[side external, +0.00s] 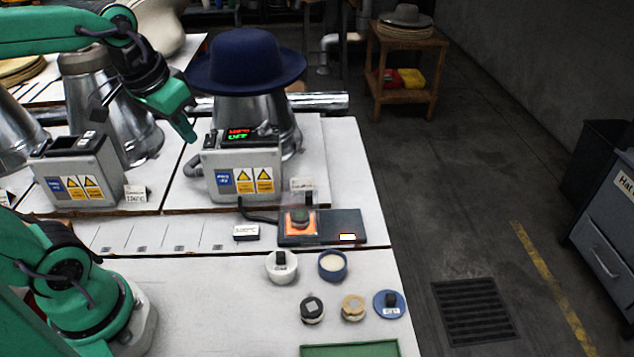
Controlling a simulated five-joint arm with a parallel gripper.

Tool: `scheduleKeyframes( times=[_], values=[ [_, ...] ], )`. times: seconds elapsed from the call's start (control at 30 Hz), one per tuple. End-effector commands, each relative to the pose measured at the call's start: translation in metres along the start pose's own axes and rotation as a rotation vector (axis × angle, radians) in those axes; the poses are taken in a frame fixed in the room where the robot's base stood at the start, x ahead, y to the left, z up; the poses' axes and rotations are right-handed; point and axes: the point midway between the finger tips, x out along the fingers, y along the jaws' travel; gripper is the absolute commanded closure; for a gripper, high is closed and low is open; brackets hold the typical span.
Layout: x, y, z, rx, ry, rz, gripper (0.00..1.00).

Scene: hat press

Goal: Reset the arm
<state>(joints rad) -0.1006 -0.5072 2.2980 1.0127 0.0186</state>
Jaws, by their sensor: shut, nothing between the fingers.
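My green arm reaches in from the left and bends down at its wrist. My gripper (186,128) is shut and empty, its tip pointing down above the left edge of a grey control box (232,180). I cannot tell whether it touches the box. The box has a lit display with red and green letters, the lower word reading OFF. A dark blue brimmed hat (247,62) sits on a metal form (262,115) behind the box, apart from my gripper.
A second control box (80,178) stands at left before another metal cone (135,140). A dark plate device (335,228) with an orange pad lies on the table's right part. Several small round pots, including a blue one (333,265), and a green tray (350,349) are nearer.

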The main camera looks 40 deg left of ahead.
Motion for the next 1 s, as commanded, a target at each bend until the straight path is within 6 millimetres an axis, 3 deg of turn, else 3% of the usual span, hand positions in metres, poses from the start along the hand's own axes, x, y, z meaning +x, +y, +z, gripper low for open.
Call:
scheduleKeyframes(
  times=[0.2, 0.37, 1.0],
  values=[
    [-0.001, 0.016, 0.029, 0.048, 0.096, 0.023, 1.0],
    [0.001, 0.021, 0.041, 0.067, 0.138, 0.035, 1.0],
    [0.002, 0.023, 0.045, 0.074, 0.154, 0.039, 1.0]
  ],
)
